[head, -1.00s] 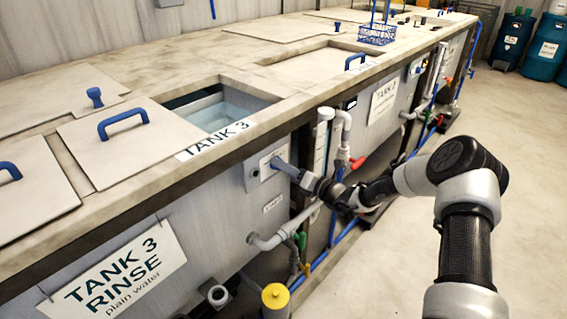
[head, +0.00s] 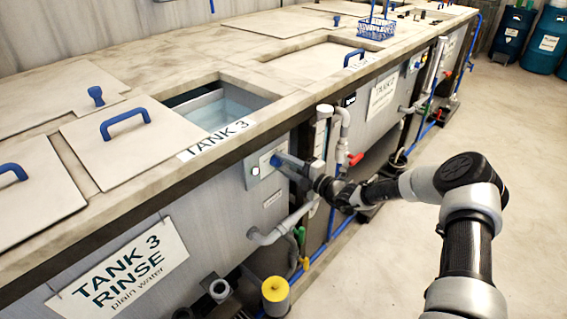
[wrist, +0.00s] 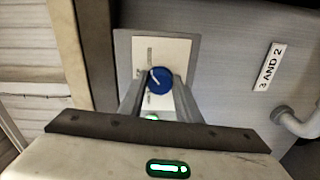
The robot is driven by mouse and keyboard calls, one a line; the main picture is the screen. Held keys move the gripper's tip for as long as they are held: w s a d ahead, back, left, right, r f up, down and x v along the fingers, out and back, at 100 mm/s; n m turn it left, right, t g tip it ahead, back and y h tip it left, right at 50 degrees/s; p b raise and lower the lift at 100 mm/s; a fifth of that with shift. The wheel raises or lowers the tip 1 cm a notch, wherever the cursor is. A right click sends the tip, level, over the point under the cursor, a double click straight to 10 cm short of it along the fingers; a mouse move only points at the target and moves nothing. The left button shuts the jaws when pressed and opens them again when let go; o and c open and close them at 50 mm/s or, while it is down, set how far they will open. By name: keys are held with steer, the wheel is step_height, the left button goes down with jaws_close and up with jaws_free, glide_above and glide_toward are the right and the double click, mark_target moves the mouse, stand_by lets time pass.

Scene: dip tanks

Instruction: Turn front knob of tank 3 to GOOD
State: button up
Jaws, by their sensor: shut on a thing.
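The front knob (wrist: 159,81) of tank 3 is round and blue with a white pointer line. It sits on a pale label plate on a grey panel (wrist: 192,50). My gripper (wrist: 160,88) is shut on the knob, with one finger on each side of it. In the head view, my gripper (head: 281,160) reaches the plate on the tank front, below the "TANK 3" label (head: 216,138). The words around the knob are too small to read, so I cannot tell which mark the pointer is at. A small green light shows below the knob in the wrist view.
A grey pipe (head: 278,231) and a red-handled valve (head: 355,159) are close to my arm. A yellow-topped post (head: 275,289) stands below. The stone counter edge runs above the knob. The floor at right is clear.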

steer(key=shift+f+m, duration=0.1)
steer(key=shift+m, duration=0.9)
steer(key=o, duration=1.1)
steer(key=shift+c, duration=0.2)
steer(key=v, duration=1.7)
steer(key=shift+d+p, duration=0.25)
steer(key=shift+p, duration=0.2)
steer(key=shift+s+f, duration=0.1)
